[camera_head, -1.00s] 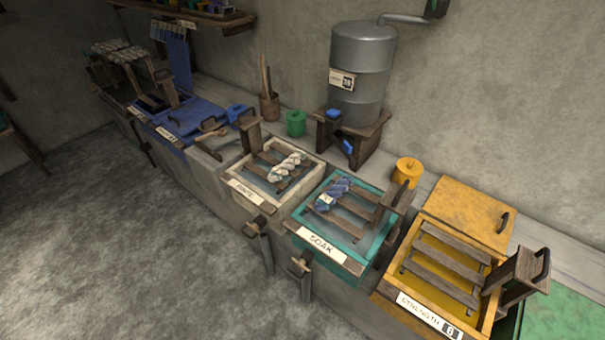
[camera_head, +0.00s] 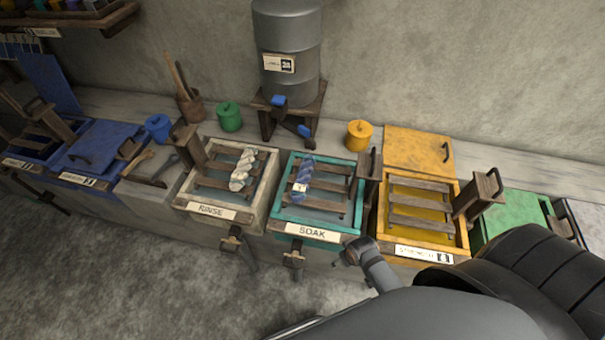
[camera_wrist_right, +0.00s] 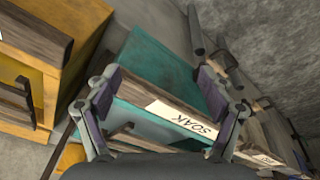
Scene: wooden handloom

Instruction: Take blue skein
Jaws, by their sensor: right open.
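The blue skein (camera_head: 305,172), with a small white tag, lies across the wooden slats of the teal SOAK vat (camera_head: 330,236) in the head view. The vat's teal front and its label also show in the wrist view (camera_wrist_right: 157,62); the skein cannot be made out there. My right gripper (camera_wrist_right: 158,82) is open and empty, its fingers spread before the SOAK vat's front. In the head view my right arm comes in from the lower right, near the vat's front right corner. My left gripper is in neither view.
A white skein (camera_head: 243,170) lies on the RINSE vat (camera_head: 217,211) to the left. The yellow STRENGTH vat (camera_head: 423,254) stands to the right, with an upright wooden handle block (camera_head: 374,170) between. A metal drum (camera_head: 288,60) stands behind. Open floor lies in front.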

